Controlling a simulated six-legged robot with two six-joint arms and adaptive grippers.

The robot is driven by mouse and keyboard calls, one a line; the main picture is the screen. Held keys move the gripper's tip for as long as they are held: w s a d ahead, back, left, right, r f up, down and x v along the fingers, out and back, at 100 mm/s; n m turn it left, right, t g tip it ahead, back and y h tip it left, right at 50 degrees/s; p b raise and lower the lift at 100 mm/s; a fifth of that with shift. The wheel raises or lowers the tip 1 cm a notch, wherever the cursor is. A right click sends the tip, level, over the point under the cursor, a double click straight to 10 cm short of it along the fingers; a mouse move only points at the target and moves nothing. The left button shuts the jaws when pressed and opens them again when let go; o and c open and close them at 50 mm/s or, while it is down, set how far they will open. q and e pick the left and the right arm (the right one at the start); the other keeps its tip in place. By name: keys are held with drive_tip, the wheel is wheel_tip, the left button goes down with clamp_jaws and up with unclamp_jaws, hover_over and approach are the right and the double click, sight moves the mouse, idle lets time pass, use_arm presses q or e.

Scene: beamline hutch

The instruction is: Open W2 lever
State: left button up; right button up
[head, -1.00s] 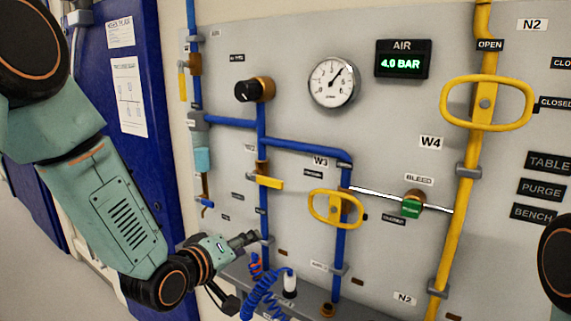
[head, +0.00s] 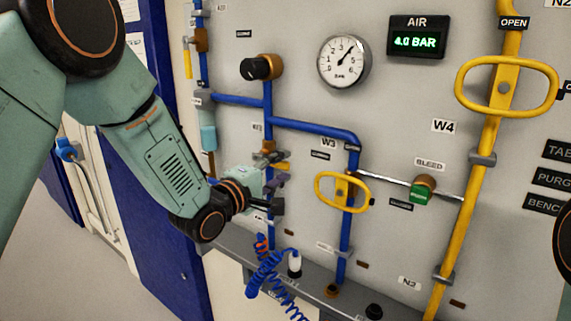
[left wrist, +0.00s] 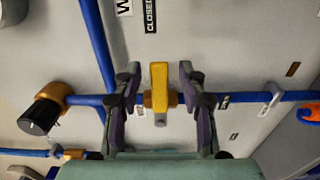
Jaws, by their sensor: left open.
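The W2 lever (head: 282,167) is a yellow bar on the vertical blue pipe below the black knob, partly hidden behind my left gripper in the head view. In the left wrist view the yellow lever (left wrist: 160,85) lies crosswise to the blue pipe, on a brass valve body. My left gripper (head: 277,194) is at the panel, its hand in front of that pipe. In the left wrist view its fingers (left wrist: 158,76) are open, one on each side of the lever, with gaps showing. My right gripper is not in view.
The black knob (head: 257,68) sits above the lever. To its right are the yellow W3 oval handle (head: 343,190), the green bleed valve (head: 420,192) and a large yellow handle (head: 507,87). A coiled blue hose (head: 266,277) hangs below my left gripper.

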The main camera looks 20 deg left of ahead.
use_arm(q)
drive_tip(key=shift+x, duration=1)
drive_tip(key=shift+s+a+r, duration=0.1)
drive_tip(key=shift+s+r, duration=0.05)
drive_tip(key=shift+s, duration=0.05)
drive_tip(key=shift+w+f, duration=0.2)
drive_tip(key=shift+w, duration=0.15)
drive_tip(key=c, duration=0.4)
drive_tip(key=shift+s, duration=0.1)
clamp_jaws()
